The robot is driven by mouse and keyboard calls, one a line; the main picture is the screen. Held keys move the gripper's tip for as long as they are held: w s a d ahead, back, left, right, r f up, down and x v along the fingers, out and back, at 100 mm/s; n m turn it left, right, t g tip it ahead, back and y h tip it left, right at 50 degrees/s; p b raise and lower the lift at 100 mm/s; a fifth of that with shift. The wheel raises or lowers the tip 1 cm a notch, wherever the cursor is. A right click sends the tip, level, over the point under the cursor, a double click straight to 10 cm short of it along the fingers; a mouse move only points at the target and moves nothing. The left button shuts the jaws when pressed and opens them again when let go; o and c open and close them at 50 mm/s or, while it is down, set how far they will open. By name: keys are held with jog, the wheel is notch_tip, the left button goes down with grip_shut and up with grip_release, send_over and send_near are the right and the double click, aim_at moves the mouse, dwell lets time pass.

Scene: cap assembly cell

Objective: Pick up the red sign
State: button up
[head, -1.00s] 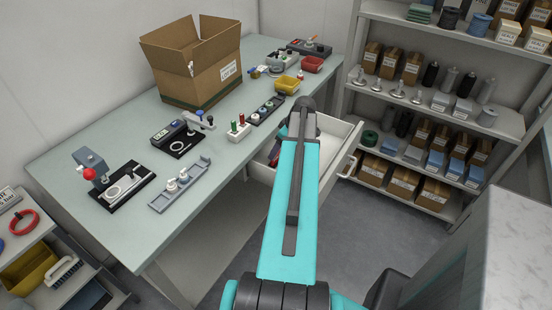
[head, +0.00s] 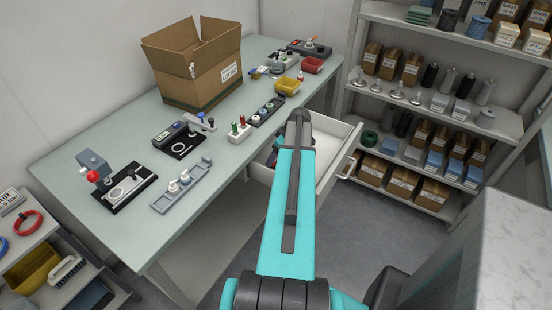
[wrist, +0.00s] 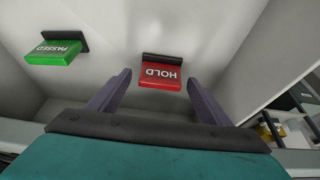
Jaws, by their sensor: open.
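The red sign (wrist: 161,75), lettered HOLD, has a dark strip along one edge. In the wrist view it lies in the white drawer, upside down to the camera. My gripper (wrist: 160,84) is open, its two dark fingers on either side of the near part of the sign's position, with nothing between them that I can see held. I cannot tell how far the fingertips are above the sign. In the head view my arm hides the sign and the gripper.
A green PASSED sign (wrist: 52,52) lies left of the red one. The open drawer (head: 335,150) has raised walls around the signs. The workbench (head: 120,130) holds a cardboard box (head: 200,75) and several fixtures. Stocked shelves (head: 440,90) stand at the right.

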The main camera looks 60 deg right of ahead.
jog(key=shift+w+f, duration=0.25)
jog(key=shift+f, duration=0.3)
jog(key=c, duration=1.1)
jog(key=shift+r, duration=0.1)
jog(key=shift+c, duration=0.2)
jog(key=shift+r+b, duration=0.6)
jog(key=shift+r, duration=0.7)
jog(key=s+b, duration=0.1)
jog(key=s, duration=0.4)
jog(key=s+a+r+b, duration=0.1)
jog(key=s+b, duration=0.1)
jog(key=s, duration=0.3)
jog(key=s+r+b, duration=0.1)
jog(key=s, duration=0.5)
jog(key=shift+a+r, duration=0.1)
jog(key=shift+a, duration=0.05)
